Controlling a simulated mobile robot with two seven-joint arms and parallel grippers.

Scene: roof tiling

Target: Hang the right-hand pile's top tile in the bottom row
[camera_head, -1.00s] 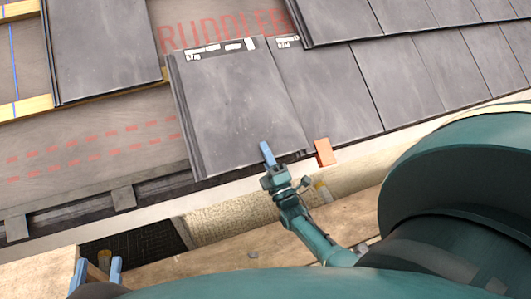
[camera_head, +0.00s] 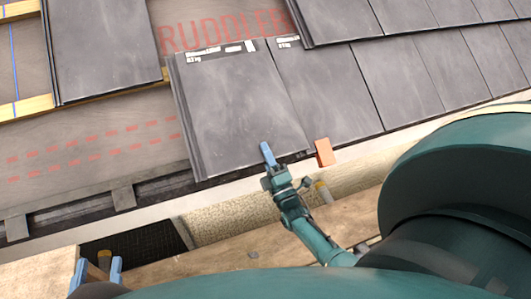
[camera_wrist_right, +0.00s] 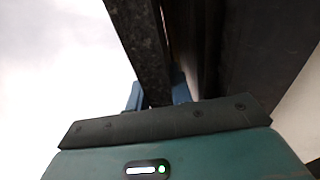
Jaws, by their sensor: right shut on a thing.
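A dark grey tile (camera_head: 235,110) lies at the left end of the bottom row, its right edge against the neighbouring tile (camera_head: 325,85). My right gripper (camera_head: 267,154) is shut on its lower edge, near the lower right corner. In the right wrist view the blue fingers (camera_wrist_right: 155,97) close on a dark tile edge (camera_wrist_right: 142,45). My left gripper (camera_head: 96,275) is at the bottom left of the head view, its blue fingers apart, away from the tile. The right-hand pile cannot be made out.
An orange block (camera_head: 324,152) sits by the lower edge of the bottom row. Bare underlay (camera_head: 90,145) and a dark eaves strip with grey tabs (camera_head: 123,197) lie left of the tile. Upper-row tiles (camera_head: 100,45) lie above. A gutter (camera_head: 240,210) runs below the eaves.

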